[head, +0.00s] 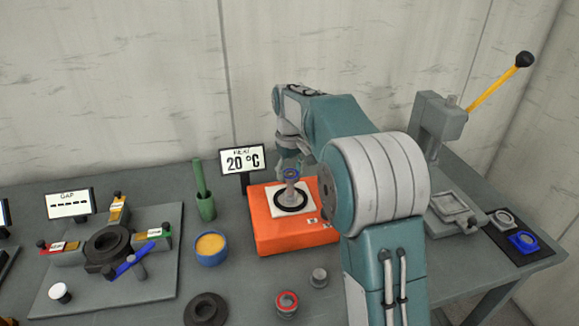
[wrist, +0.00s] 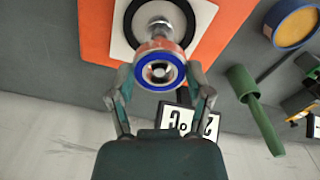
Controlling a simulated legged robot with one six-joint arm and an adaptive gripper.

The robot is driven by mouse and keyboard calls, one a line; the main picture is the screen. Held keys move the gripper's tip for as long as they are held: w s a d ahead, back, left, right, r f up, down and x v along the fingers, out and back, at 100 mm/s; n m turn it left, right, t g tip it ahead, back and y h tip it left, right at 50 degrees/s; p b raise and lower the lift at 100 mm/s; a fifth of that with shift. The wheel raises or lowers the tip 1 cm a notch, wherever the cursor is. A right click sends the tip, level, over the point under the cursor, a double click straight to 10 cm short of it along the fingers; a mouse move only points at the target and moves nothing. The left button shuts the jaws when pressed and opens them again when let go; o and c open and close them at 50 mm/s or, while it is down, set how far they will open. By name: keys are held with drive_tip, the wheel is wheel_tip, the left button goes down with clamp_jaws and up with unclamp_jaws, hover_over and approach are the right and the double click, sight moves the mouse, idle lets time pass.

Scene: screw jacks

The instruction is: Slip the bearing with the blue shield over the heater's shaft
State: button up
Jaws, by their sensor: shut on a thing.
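The bearing with the blue shield (wrist: 160,70) is between the fingers of my gripper (wrist: 161,84), which is shut on it. Its blue ring faces the wrist camera, and a grey round end shows in its bore. In the head view the bearing (head: 291,173) is at the top of the heater's grey shaft (head: 291,192). I cannot tell whether it is around the shaft or just above it. The orange heater (head: 270,236) has a white plate with a black ring around the shaft's foot. My arm hides the heater's right side.
A display reading 20 °C (head: 243,160) stands behind the heater. A red-ringed bearing (head: 287,303) and a black ring (head: 206,309) lie in front. A lever press (head: 439,125) is at right.

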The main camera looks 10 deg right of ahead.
sight(290, 185)
drive_tip(key=shift+f, duration=2.4)
drive_tip(key=o, duration=1.2)
wheel_tip(290, 185, up, 12)
drive_tip(key=shift+w+f, duration=0.1)
drive_tip(key=shift+f, duration=0.15)
drive_tip(key=shift+r, duration=0.2)
